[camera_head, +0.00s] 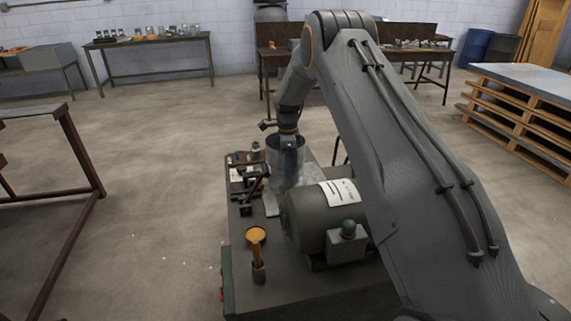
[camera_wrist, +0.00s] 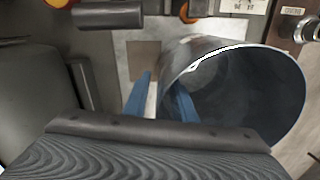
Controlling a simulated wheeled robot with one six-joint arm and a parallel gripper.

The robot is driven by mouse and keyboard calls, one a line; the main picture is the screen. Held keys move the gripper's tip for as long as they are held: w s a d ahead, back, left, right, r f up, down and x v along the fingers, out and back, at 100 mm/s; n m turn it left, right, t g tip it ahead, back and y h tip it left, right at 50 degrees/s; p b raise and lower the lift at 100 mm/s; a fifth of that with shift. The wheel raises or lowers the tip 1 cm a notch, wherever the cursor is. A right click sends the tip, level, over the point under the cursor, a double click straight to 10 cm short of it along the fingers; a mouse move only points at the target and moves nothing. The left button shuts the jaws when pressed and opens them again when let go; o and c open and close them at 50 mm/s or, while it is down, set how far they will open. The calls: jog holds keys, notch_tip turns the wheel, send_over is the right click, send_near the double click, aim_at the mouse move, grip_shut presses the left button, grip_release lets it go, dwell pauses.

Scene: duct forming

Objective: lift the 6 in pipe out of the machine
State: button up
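The 6 in pipe (camera_head: 276,168) is a shiny grey metal cylinder standing on the machine (camera_head: 300,285), beyond its motor. In the wrist view the open mouth of the pipe (camera_wrist: 250,95) fills the right side. My gripper (camera_head: 290,152) points down at the pipe's rim. In the wrist view my gripper (camera_wrist: 159,85) has two blue fingers apart. The left finger is outside the pipe and the right finger overlaps its mouth, with the near wall between them. A light gap shows beside the left finger. The lower part of the pipe is partly hidden.
A large grey motor (camera_head: 310,220) with a green-topped box (camera_head: 348,240) sits close in front of the pipe. Small tools (camera_head: 245,185) lie to the left, and an orange-topped item (camera_head: 257,250) stands nearer. Open floor lies left of the machine; pallets (camera_head: 515,105) are far right.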

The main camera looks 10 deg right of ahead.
grip_shut()
jog(key=shift+w, duration=0.1)
dwell(1.3)
